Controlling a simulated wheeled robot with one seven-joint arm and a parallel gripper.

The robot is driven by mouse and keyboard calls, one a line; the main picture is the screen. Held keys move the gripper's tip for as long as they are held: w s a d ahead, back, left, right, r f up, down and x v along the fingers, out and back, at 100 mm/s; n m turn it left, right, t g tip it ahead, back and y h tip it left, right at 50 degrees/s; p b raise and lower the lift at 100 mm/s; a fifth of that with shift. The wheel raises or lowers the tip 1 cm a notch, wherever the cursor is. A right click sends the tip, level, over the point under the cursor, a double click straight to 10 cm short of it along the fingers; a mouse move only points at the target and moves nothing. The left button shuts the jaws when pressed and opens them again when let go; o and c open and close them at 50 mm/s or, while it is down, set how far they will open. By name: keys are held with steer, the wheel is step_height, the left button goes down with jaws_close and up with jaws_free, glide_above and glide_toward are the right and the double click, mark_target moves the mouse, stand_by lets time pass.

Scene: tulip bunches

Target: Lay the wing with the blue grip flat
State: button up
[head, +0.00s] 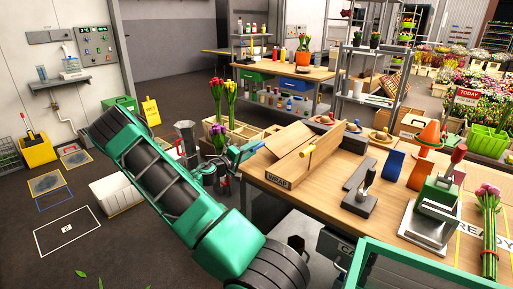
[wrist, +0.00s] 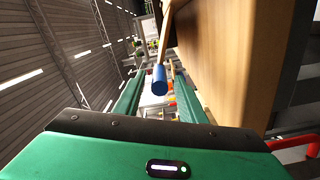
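The wooden wrapping stand (head: 283,178) sits at the near left edge of the bench. Its left wing (head: 288,139) is raised and tilted; another wooden panel with a yellow grip (head: 308,151) slopes beside it. The blue grip (wrist: 160,79) shows in the wrist view on the end of a thin wooden rod, just ahead of my fingertips and between their lines. My gripper (head: 249,148) is at the left side of the stand, beside the raised wing. In the wrist view my gripper (wrist: 160,98) is open, with nothing between its fingers. Contact with the grip cannot be told.
A crate with tulips (head: 228,132) stands behind my arm. A wooden board (wrist: 232,55) fills the right of the wrist view, close to my right finger.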

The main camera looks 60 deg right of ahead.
steer(key=shift+w+a, duration=0.2)
steer(key=shift+a, duration=0.95)
steer(key=shift+w+a, duration=0.15)
steer(key=shift+a, duration=0.95)
steer(key=shift+c, duration=0.2)
